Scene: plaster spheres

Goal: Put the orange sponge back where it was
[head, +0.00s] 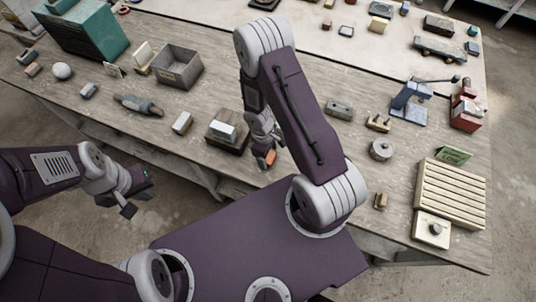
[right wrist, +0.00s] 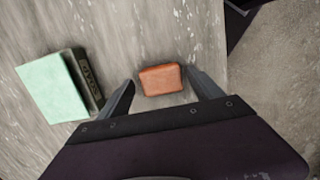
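The orange sponge (head: 271,157) lies on the worktable near its front edge. It also shows in the right wrist view (right wrist: 161,80), between the two fingers of my right gripper (right wrist: 162,88). The fingers are spread, with table showing between them and the sponge, so the gripper is open and not holding it. In the head view my right gripper (head: 265,143) points down at the sponge and partly hides it. My left gripper (head: 137,192) hangs in front of the table, off its edge, with its fingers apart and nothing seen between them.
A grey open bin (head: 178,68), a slatted cream rack (head: 450,190) and a round grey tin (head: 382,150) also stand on the table.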

